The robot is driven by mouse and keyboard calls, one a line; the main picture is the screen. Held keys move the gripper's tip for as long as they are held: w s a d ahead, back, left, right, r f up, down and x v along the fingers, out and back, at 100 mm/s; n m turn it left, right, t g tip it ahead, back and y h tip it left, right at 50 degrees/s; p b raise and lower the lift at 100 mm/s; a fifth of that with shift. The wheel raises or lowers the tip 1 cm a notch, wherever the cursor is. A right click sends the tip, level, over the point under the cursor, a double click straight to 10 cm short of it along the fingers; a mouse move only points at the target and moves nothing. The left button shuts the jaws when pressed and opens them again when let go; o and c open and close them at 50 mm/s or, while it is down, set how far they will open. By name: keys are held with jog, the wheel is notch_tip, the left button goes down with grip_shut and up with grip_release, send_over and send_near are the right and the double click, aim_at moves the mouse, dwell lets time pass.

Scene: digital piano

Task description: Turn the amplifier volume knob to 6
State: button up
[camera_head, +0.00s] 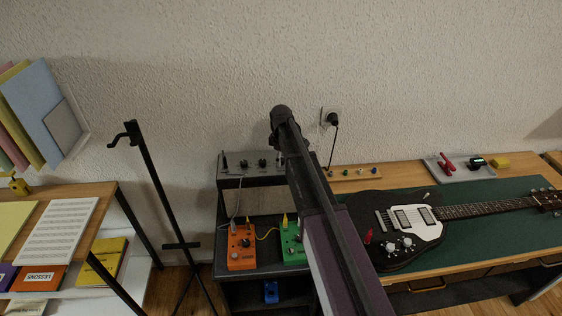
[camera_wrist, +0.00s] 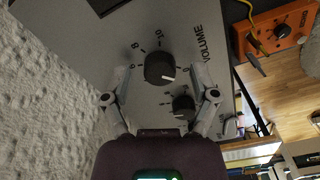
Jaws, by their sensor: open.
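The amplifier (camera_head: 233,182) is a grey box on a dark rack, with small black knobs on its panel in the head view. My gripper (camera_wrist: 160,77) is open, one finger on each side of the volume knob, with no clear contact. In the head view my arm hides the amplifier's right part, and my gripper cannot be made out.
A second black knob (camera_wrist: 183,104) lies close to the right finger. An orange pedal (camera_head: 242,247) and a green pedal (camera_head: 291,243) stand on the shelf below the amplifier. A guitar (camera_head: 385,232) lies on the bench at right; a black stand (camera_head: 157,185) is at left.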

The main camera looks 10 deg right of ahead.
grip_shut()
dwell(0.3)
